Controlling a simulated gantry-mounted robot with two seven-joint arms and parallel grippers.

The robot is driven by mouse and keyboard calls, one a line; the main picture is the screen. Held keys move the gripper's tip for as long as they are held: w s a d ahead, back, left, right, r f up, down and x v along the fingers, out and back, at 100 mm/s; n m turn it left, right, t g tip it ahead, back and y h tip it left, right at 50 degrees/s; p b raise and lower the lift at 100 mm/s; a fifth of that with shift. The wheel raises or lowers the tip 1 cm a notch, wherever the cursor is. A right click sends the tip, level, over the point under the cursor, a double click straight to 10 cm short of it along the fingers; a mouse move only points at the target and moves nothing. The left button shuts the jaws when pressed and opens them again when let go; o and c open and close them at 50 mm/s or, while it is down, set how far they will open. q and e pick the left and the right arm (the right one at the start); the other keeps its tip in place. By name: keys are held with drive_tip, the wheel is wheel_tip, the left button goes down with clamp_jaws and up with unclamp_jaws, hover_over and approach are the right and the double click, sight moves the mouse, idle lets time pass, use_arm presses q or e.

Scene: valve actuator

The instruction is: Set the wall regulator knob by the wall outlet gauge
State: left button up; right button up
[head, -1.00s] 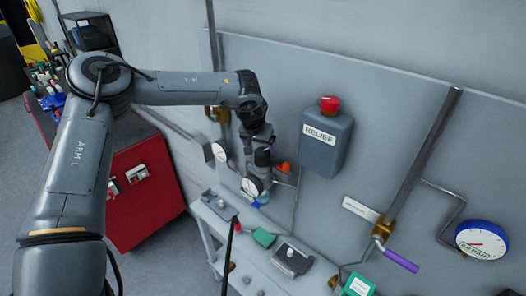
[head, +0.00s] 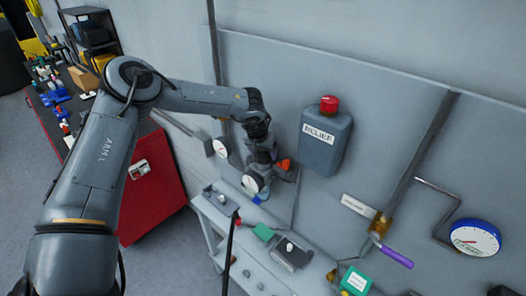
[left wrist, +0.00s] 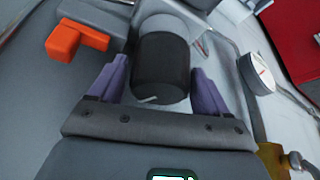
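The regulator's black ribbed knob (left wrist: 163,68) has a pale pointer mark on its face in the left wrist view. The purple fingers of my left gripper (left wrist: 160,78) stand on either side of it, with narrow gaps visible; contact is unclear. In the head view my left gripper (head: 262,158) is at the wall regulator and mostly hides the knob. A round white gauge (head: 252,184) sits just below the gripper. Another white gauge (head: 220,147) is to its left, and one gauge shows in the left wrist view (left wrist: 257,74). Their readings are too small to make out. My right gripper is out of view.
An orange handle (head: 284,164) is close right of my left gripper, also in the left wrist view (left wrist: 76,40). A narrow bench (head: 210,218) is below. A red cabinet (head: 155,190) is at left.

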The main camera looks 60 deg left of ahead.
use_arm(q)
drive_tip(key=c, duration=0.7)
drive_tip(key=shift+f+b, duration=0.15)
drive_tip(key=shift+b, duration=0.3)
drive_tip(key=m+h+b, duration=0.1)
drive_tip(key=m+b, duration=0.2)
drive_tip(key=b, duration=0.2)
drive_tip(key=shift+f+t, duration=0.1)
drive_tip(key=shift+t, duration=0.3)
drive_tip(key=shift+r+m+b, duration=0.2)
drive_tip(key=shift+m+b, duration=0.15)
drive_tip(key=shift+m, duration=0.35)
drive_tip(key=shift+r+h, duration=0.1)
drive_tip(key=shift+h, duration=0.2)
drive_tip(key=o, duration=0.9)
drive_tip(key=shift+o, duration=0.2)
drive_tip(key=shift+r, duration=0.1)
